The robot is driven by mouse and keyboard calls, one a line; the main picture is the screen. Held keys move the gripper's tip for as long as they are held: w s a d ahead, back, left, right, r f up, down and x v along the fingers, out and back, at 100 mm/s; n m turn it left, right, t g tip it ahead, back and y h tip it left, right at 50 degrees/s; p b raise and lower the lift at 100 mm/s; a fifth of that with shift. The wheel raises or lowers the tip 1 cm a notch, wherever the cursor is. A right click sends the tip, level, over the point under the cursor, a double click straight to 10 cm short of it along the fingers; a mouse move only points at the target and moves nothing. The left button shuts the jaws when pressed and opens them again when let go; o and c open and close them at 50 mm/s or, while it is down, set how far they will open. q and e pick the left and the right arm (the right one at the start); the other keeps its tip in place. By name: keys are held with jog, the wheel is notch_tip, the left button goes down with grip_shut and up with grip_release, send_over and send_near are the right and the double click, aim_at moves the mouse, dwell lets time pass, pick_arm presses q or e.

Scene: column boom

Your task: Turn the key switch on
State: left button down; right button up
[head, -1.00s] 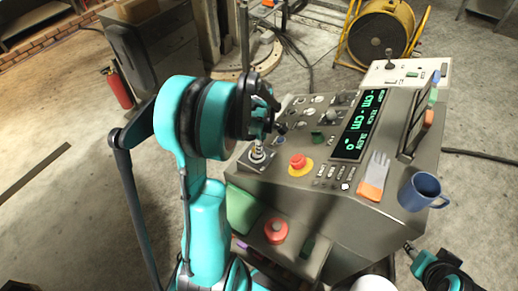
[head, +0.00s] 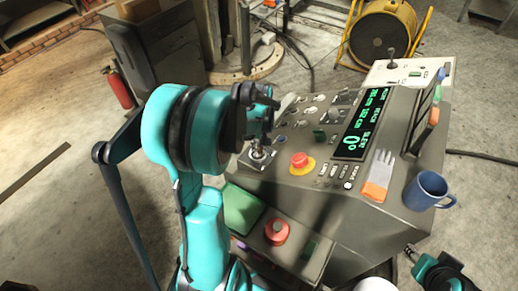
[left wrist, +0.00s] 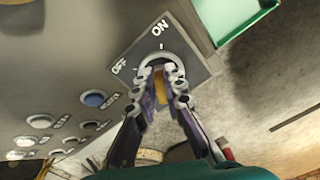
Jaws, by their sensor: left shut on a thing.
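The key switch plate (left wrist: 150,55) shows in the left wrist view, with OFF at its left and ON at its top. A round collar surrounds the switch. A gold key (left wrist: 160,90) stands between the fingers of my left gripper (left wrist: 162,82), which is shut on it. The key lies roughly in line with the mark by ON. In the head view my left gripper (head: 268,120) is at the console's left edge, and my arm hides the key. My right gripper (head: 411,250) is at the lower right, away from the console; its finger opening is too small to tell.
The console (head: 340,210) carries a lit display (head: 362,125), a red mushroom button (head: 299,160), a small joystick (head: 257,154), a glove (head: 378,176) and a blue mug (head: 428,190). A second red button (head: 277,231) sits lower, beside a green panel (head: 241,208).

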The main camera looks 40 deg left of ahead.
pick_arm(q)
jog(key=shift+s+f+m, duration=0.1)
jog(key=shift+s+m, duration=0.15)
jog(key=shift+m, duration=0.85)
jog(key=c, duration=1.8)
grip_release()
jog(key=shift+c, duration=0.2)
jog(key=shift+o, duration=1.2)
jog(key=shift+s+a, duration=0.1)
